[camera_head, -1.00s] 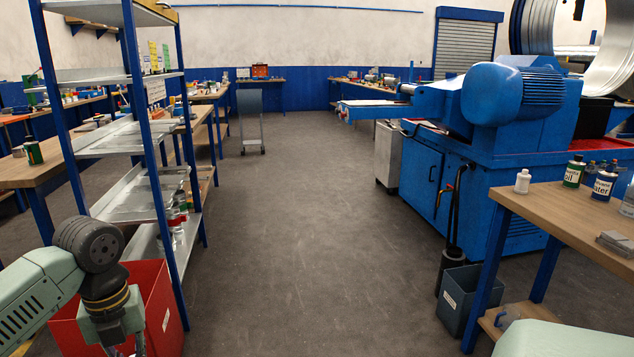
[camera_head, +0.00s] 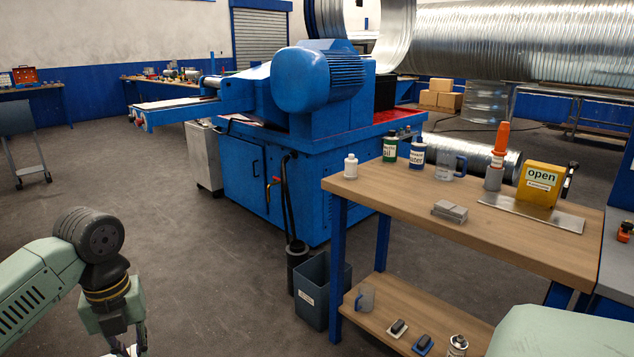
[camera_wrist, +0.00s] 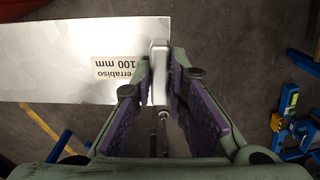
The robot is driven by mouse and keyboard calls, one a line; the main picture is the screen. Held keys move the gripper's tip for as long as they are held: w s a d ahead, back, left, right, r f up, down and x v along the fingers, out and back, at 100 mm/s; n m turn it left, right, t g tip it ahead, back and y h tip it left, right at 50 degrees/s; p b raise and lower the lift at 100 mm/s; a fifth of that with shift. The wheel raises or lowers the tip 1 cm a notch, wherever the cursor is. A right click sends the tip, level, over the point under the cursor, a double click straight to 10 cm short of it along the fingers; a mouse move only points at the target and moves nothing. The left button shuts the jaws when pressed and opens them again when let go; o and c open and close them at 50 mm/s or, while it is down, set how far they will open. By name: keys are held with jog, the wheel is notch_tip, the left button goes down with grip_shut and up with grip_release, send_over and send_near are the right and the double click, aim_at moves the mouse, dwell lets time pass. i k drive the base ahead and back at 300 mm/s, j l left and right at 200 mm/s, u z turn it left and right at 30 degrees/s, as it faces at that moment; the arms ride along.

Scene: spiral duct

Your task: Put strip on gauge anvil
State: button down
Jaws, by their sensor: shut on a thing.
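The strip (camera_wrist: 75,60) is a shiny flat metal sheet with a tan label ending in "errabiso 100 mm", in the wrist view. Its right end meets a pale narrow piece (camera_wrist: 159,72) between the purple finger pads of my gripper (camera_wrist: 160,80). My gripper is shut there and holds the strip above the floor. In the head view my gripper (camera_head: 125,350) is cut off at the bottom left edge, and the strip hardly shows. I cannot pick out a gauge anvil for certain. A yellow block marked "open" (camera_head: 541,185) stands on a metal plate (camera_head: 530,212) on the right bench.
The wooden bench (camera_head: 385,192) also bears bottles (camera_head: 390,149), a jug (camera_head: 449,164), an orange-topped tool (camera_head: 498,150) and grey blocks (camera_head: 450,210). A dark bin (camera_head: 322,290) stands at its left leg. A blue machine (camera_head: 270,165) is behind. The floor at left centre is clear.

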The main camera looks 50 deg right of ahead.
aim_at(530, 209)
jog(key=i+z, duration=0.2)
jog(key=z, duration=0.15)
jog(key=i+j+z, duration=0.15)
jog(key=z, duration=0.25)
jog(key=i+j+z, duration=0.15)
jog(key=z, duration=0.2)
jog(key=i, duration=0.05)
